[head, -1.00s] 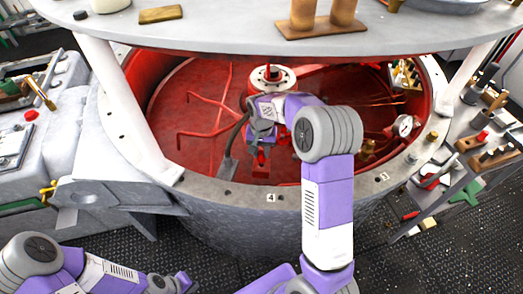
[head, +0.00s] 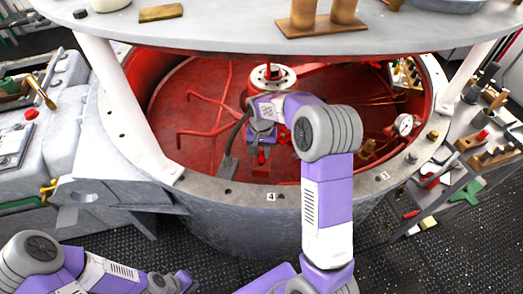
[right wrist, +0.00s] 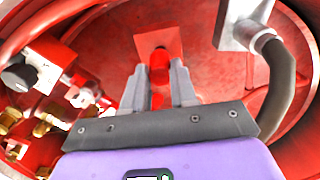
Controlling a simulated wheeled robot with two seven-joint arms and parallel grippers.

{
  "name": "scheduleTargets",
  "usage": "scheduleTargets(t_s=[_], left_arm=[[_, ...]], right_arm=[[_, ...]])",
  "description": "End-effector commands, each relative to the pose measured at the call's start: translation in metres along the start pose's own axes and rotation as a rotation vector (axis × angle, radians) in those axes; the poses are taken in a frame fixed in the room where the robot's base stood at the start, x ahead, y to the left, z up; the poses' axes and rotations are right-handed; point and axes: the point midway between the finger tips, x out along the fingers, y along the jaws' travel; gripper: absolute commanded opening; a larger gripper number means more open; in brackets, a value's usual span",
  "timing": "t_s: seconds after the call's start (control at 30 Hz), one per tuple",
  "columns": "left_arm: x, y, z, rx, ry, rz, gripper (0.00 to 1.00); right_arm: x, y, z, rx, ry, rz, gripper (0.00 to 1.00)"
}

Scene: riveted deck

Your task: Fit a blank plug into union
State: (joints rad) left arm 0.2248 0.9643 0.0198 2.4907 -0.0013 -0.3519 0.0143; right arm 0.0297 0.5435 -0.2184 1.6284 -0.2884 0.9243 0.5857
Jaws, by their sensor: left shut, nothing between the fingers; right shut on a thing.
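My right gripper (head: 262,150) is inside the red-lined drum, low over its floor. In the right wrist view its two grey fingers (right wrist: 160,82) are shut on a red cylindrical piece, which looks like the blank plug (right wrist: 159,68). Just beyond the plug is a red square block (right wrist: 150,40), which may be the union. The plug's far end meets or overlaps the block in this view; I cannot tell whether it is inside. In the head view a red part (head: 261,168) shows below the gripper. My left gripper (head: 187,281) is shut and empty at the lower left, outside the drum.
A dark hose with a grey end block (head: 228,166) stands close beside my right gripper. The drum's grey rim (head: 235,190), a white post (head: 135,110) and the overhead round plate (head: 215,28) enclose the space. Fittings and a gauge (head: 404,124) line the right side.

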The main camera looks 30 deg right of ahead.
Motion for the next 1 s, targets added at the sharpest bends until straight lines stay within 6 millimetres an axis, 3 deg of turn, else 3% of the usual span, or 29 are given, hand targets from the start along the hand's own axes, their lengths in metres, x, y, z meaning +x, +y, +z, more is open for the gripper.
scheduleTargets(t_s=[1.0], left_arm=[[0.01,-0.004,0.0,0.0,0.0,0.0,0.0]], right_arm=[[0.018,0.0,0.0,0.0,0.0,0.0,0.0]])
